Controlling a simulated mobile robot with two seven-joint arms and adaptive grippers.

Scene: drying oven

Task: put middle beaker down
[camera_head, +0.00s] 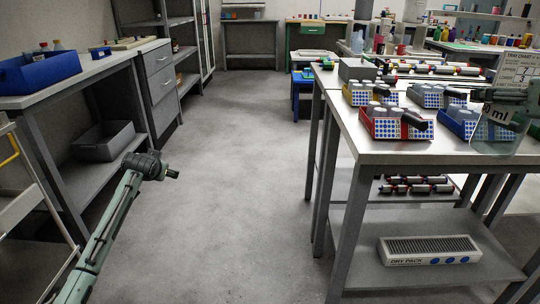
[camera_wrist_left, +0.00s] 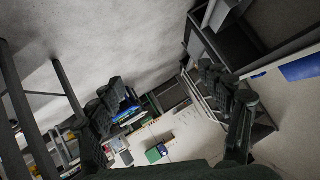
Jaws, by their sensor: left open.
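A clear glass beaker (camera_head: 497,136) with "ml" marking is at the right edge of the head view, in front of the right table's edge. It looks upright and held in the air. My right gripper (camera_head: 499,95) is at its upper part and appears shut on it; the far finger is hard to make out. My left gripper (camera_head: 172,174) is over the floor at the left, far from the beaker. In the left wrist view its two dark fingers (camera_wrist_left: 170,103) are wide apart with nothing between them.
The right table (camera_head: 385,150) carries red (camera_head: 395,125), yellow and blue racks of capped bottles. A box labelled "DRY PACK" (camera_head: 430,250) lies on its lower shelf. A left bench holds a blue bin (camera_head: 38,72). The floor between (camera_head: 225,150) is clear.

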